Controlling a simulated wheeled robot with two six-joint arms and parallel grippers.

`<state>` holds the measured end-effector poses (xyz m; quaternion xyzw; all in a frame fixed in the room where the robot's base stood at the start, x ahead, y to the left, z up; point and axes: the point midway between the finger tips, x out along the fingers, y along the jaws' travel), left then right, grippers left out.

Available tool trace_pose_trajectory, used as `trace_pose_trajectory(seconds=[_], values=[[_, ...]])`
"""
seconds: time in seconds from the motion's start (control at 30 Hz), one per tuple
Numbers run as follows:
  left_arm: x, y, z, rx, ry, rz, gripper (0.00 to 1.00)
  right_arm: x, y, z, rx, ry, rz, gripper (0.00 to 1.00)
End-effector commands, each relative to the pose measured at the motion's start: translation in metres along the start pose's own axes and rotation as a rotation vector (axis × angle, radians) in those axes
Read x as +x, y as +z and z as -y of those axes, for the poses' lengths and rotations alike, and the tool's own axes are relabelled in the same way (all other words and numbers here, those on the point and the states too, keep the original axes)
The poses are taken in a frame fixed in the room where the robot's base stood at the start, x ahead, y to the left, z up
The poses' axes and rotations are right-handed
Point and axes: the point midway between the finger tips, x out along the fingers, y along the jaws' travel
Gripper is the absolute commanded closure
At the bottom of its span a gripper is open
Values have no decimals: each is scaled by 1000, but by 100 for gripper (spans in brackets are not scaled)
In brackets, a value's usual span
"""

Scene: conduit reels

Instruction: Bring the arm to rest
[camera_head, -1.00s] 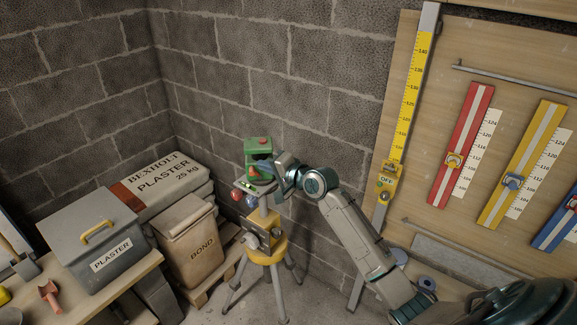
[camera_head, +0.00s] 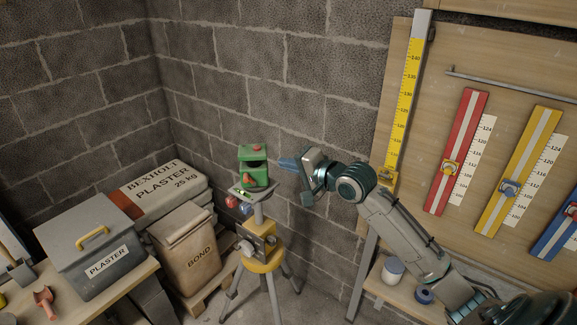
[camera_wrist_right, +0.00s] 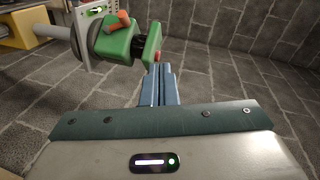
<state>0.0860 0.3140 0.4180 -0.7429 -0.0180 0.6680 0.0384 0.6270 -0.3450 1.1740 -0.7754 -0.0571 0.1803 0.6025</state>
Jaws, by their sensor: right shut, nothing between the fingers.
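My right gripper (camera_head: 288,163) is just right of the green device (camera_head: 254,168) on top of the tripod, with a gap between them in the head view. Its blue fingers are shut together and empty, and they also show in the right wrist view (camera_wrist_right: 158,84). The green device has an orange-red knob on top and also shows in the right wrist view (camera_wrist_right: 118,40), beyond the fingers. My right arm reaches in from the lower right, bent at the wrist. My left gripper is not in view.
The tripod (camera_head: 262,262) with its yellow collar stands on the floor near the wall corner. A grey plaster box (camera_head: 75,262), a bond bin (camera_head: 190,250) and a plaster bag (camera_head: 165,188) are at left. A wooden board with red (camera_head: 455,150) and yellow rulers is at right.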

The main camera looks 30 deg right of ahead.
Motion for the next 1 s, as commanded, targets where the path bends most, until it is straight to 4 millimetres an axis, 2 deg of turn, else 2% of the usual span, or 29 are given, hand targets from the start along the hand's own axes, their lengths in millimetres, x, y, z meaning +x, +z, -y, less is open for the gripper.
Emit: trace_pose_trajectory(seconds=[0.4, 0.47, 0.53, 0.57, 0.67, 0.83, 1.0], values=[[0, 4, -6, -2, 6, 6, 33, 0, 0, -1, 0, 1, 0, 100], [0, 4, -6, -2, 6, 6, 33, 2, -2, -7, -3, 8, -5, 100], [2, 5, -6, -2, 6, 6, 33, 8, -5, -24, -10, 29, -19, 100], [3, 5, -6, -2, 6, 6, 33, 12, -8, -37, -16, 43, -27, 100], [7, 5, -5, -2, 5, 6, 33, 26, -17, -94, -53, 112, -67, 100], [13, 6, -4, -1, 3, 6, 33, 40, -22, -224, -162, 282, -115, 100], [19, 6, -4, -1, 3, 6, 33, 31, -4, -354, -286, 461, -106, 100]])
